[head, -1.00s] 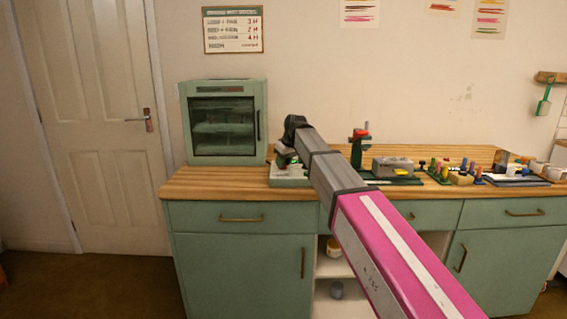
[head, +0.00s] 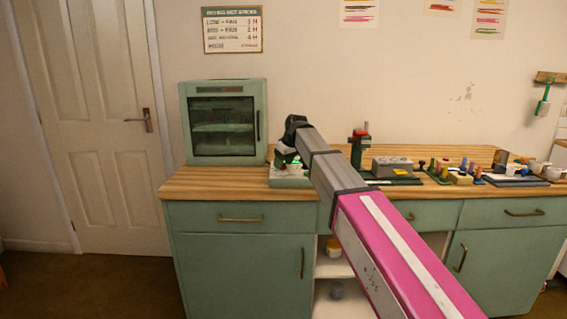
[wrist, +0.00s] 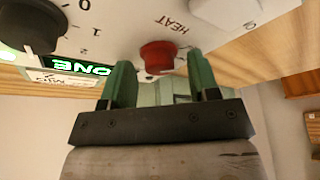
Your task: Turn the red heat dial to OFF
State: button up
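The red heat dial (wrist: 158,55) shows in the wrist view on a pale panel, beside the printed word HEAT, which appears upside down. My gripper (wrist: 160,74) has its two green fingers apart, one on each side of the dial. Gaps show between the fingers and the dial. The dial's pointer and its OFF mark cannot be made out. In the head view my gripper (head: 284,154) is over the pale device (head: 290,182) on the counter, and my arm hides much of it, dial included.
A black dial (wrist: 30,24) with numbers and a lit green display (wrist: 80,68) are on the same panel. A white block (wrist: 235,10) sits at the panel's other side. A green cabinet (head: 263,92) stands left of the device, and a grey box (head: 392,166) stands to the right.

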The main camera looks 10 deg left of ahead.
jog(key=v, duration=1)
jog(key=shift+r, duration=0.35)
jog(key=shift+d, duration=0.1)
